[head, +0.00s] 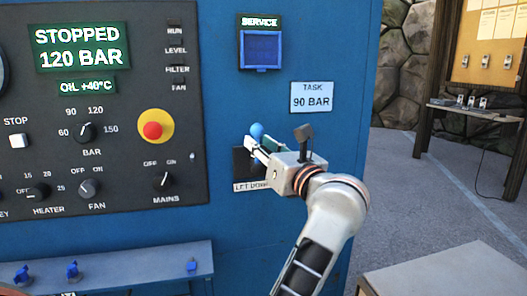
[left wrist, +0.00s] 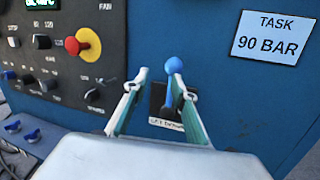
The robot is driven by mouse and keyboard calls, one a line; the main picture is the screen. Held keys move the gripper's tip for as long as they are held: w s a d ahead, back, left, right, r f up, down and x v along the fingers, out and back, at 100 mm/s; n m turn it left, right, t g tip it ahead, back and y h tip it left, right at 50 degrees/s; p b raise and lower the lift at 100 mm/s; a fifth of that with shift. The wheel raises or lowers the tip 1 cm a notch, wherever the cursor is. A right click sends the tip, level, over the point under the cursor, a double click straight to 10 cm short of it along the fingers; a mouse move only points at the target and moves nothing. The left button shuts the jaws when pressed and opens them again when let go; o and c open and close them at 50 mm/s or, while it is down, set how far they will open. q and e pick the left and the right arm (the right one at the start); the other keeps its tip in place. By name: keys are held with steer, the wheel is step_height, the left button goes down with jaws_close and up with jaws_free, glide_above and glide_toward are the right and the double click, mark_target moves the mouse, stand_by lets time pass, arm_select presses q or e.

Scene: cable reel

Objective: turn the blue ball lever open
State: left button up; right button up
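The blue ball lever (head: 257,131) is on the front of the blue cabinet, at a black plate with a partly hidden label. In the left wrist view its ball (left wrist: 173,65) is at the top of a short blue shaft that points up from the plate. My left gripper (head: 258,145) is close in front of the lever. In the left wrist view its fingers (left wrist: 160,76) are spread, with the ball and shaft seen between them, nearer the right finger. I cannot tell whether that finger touches the lever. My right gripper is not in view.
A black control panel (head: 115,190) with knobs and a red-and-yellow stop button (head: 152,130) is left of the lever. A blue ledge (head: 130,268) juts out below. A "TASK 90 BAR" sign (head: 311,97) hangs above right. The display (head: 82,47) reads "STOPPED 120 BAR".

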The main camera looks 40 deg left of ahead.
mark_target(258, 140)
arm_select(q)
steer(key=shift+n+t+h, duration=0.3)
steer(key=shift+h, duration=0.6)
steer(key=w+a, duration=0.2)
steer(key=w+a+f+b, duration=0.1)
steer(key=w+a, duration=0.2)
steer(key=shift+w+a+f, duration=0.1)
steer(key=shift+w+a, duration=0.2)
steer(key=shift+w, duration=0.05)
jaws_close()
